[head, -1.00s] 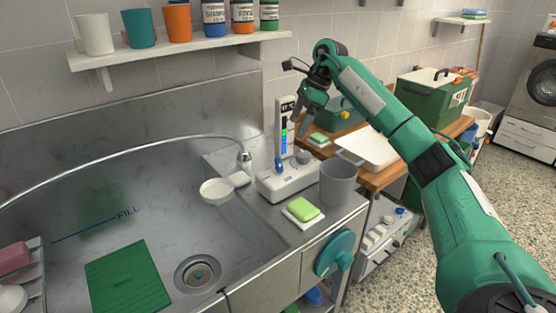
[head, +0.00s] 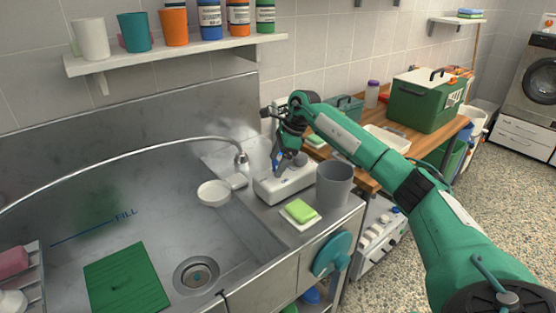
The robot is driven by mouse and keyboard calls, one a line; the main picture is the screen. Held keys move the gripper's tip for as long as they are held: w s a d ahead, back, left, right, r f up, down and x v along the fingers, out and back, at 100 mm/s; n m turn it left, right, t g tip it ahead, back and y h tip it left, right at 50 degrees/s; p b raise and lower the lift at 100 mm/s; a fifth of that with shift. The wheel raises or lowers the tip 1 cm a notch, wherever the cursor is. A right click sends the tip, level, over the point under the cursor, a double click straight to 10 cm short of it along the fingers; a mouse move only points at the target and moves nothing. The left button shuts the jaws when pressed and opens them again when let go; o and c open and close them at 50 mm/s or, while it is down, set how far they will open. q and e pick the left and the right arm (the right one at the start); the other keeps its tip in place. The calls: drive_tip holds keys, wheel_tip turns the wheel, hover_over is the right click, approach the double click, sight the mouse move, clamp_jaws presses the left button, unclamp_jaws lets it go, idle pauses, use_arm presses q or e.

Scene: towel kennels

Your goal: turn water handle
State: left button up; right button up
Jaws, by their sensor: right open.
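The white tap unit (head: 287,186) stands on the steel counter right of the sink. A small blue handle (head: 276,160) shows at its left end. A grey knob at its right end is mostly covered by my gripper. My right gripper (head: 287,163) is open and low over the unit, with its fingers pointing down close to the blue handle. I cannot tell whether they touch it. The tall display panel behind the unit is mostly hidden by my gripper. The curved spout (head: 241,160) ends over the sink's right side. My left gripper is out of view.
A grey cup (head: 334,186) and a green sponge (head: 299,210) stand close right of the unit. A white bowl (head: 214,193) sits to its left. A shelf (head: 180,54) with cups and bottles hangs above. A green box (head: 426,100) stands on the wooden table.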

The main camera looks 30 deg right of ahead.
drive_tip(key=shift+c, duration=0.2)
drive_tip(key=c, duration=1)
drive_tip(key=shift+o, duration=0.2)
